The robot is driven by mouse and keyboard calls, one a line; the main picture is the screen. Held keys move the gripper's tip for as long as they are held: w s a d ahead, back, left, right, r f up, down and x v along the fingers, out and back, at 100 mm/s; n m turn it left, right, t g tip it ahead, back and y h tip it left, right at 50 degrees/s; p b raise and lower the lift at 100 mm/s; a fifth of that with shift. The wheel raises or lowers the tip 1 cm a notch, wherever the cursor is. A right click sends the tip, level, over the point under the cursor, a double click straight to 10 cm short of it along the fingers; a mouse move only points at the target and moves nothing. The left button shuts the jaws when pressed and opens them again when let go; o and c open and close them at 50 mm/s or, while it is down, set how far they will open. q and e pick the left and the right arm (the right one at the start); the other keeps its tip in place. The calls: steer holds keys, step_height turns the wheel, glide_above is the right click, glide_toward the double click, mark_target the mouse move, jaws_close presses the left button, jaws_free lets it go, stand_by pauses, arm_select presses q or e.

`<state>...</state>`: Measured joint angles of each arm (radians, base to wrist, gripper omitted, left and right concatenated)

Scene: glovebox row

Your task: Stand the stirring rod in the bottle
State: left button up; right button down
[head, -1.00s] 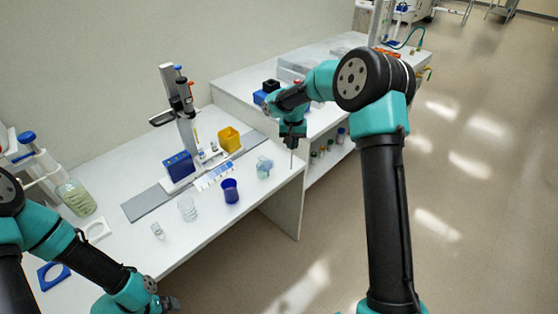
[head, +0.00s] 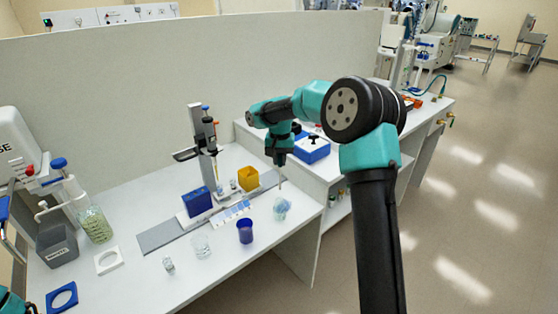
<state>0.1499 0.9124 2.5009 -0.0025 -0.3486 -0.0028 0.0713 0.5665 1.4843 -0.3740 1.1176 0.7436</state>
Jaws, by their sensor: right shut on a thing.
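My right gripper (head: 279,160) points down above the right end of the bench and is shut on the thin stirring rod (head: 281,184). The rod hangs about upright, its lower end just above or at a clear glass vessel with pale blue in it (head: 282,208). I cannot tell whether the tip is inside the mouth or behind it. This vessel may be the bottle; the picture is too small to be sure. My left gripper is out of view; only a bit of my left arm shows at the lower left corner.
A dark blue cup (head: 245,232), a clear beaker (head: 201,246) and a small glass (head: 168,265) stand along the front. Behind are a yellow box (head: 248,179), a blue block (head: 197,202) and a dispenser stand (head: 204,143). A jar of green contents (head: 95,226) stands left.

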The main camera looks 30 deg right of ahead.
mark_target(280, 186)
steer(key=shift+f, duration=2.4)
stand_by(0.8)
steer(key=shift+f, duration=1.7)
steer(key=shift+f, duration=2)
steer(key=shift+f, duration=1.15)
